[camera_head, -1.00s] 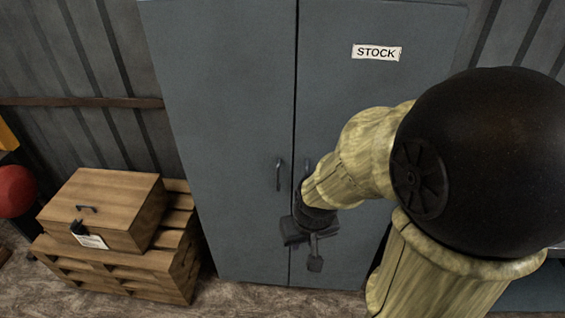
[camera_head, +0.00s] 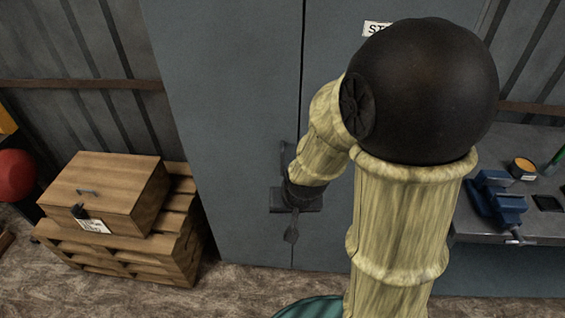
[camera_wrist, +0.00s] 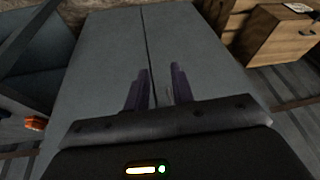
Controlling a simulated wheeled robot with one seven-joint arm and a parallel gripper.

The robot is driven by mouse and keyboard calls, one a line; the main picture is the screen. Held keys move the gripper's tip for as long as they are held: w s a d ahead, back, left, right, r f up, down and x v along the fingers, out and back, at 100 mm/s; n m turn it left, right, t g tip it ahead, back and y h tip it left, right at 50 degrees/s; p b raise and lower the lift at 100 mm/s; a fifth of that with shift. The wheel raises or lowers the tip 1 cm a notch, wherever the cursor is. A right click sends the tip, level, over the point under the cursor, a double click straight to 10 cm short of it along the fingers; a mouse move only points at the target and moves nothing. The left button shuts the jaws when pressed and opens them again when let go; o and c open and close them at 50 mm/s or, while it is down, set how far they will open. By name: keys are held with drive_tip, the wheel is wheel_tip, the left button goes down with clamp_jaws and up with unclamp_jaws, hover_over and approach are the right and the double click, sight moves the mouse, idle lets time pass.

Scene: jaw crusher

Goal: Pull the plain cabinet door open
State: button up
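The plain cabinet door (camera_head: 230,120) is the grey left leaf, without a label. It is closed flush against the right leaf, with a thin dark seam between them. Its dark upright handle (camera_head: 283,157) shows just above my gripper (camera_head: 292,220), partly hidden by it. My gripper is in front of the lower handle area, close to the door. In the wrist view, my gripper (camera_wrist: 160,88) has two fingers apart, pointing at the plain door (camera_wrist: 205,60) beside the seam. I cannot tell whether the handle lies between the fingers.
The STOCK door (camera_head: 335,70) is right of the seam, mostly behind my arm. A wooden box (camera_head: 110,190) sits on stacked pallets (camera_head: 185,235) at left. A workbench (camera_head: 480,228) with a blue vise (camera_head: 492,195) is at right. Floor before the plain door is clear.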

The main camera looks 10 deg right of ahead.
drive_tip(key=w+a+f+m+t+h+b, duration=0.4)
drive_tip(key=w+f+t+h, duration=0.4)
drive_tip(key=t, duration=0.3)
drive_tip(key=shift+w+a+t+h+b, duration=0.3)
drive_tip(key=shift+w+a+h+b, duration=0.15)
drive_tip(key=shift+w+a+h, duration=0.25)
drive_tip(key=shift+w+d, duration=0.1)
drive_tip(key=shift+w, duration=0.1)
drive_tip(key=p, duration=0.4)
hover_over(282, 175)
drive_tip(key=shift+w, duration=0.25)
clamp_jaws()
